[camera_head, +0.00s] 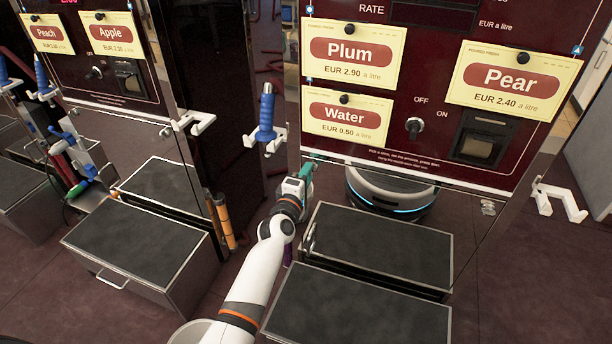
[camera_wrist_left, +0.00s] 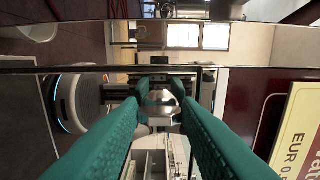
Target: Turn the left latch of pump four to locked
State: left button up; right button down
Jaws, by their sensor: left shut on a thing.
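The pump (camera_head: 420,120) with the Plum, Water and Pear cards stands in front of me in the head view; no pump number is readable. My left gripper (camera_head: 307,171) is at the lower left edge of its dark red front, below the Water card. In the left wrist view its teal fingers (camera_wrist_left: 160,88) are shut on a small shiny metal piece (camera_wrist_left: 161,103), which looks like the left latch. The gripper hides it in the head view, so its turned position cannot be told. A similar right latch (camera_head: 488,207) shows at the panel's lower right. My right gripper is out of view.
A blue nozzle (camera_head: 266,115) hangs in a white holder just left of the gripper. A round robot-like device (camera_head: 391,190) sits under the panel. Grey-topped steps (camera_head: 378,245) stand below. Another pump (camera_head: 105,60) with Peach and Apple cards is at the left.

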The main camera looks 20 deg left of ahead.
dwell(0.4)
pick_arm(q)
jog(key=o, duration=1)
jog(key=s, duration=0.4)
jog(key=s+p, duration=0.1)
jog(key=s, duration=0.7)
jog(key=shift+a+p, duration=0.25)
jog(key=shift+p, duration=0.1)
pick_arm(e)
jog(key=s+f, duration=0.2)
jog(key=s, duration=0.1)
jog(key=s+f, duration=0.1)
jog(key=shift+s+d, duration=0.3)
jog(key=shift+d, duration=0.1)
pick_arm(q)
jog(key=shift+f, duration=0.1)
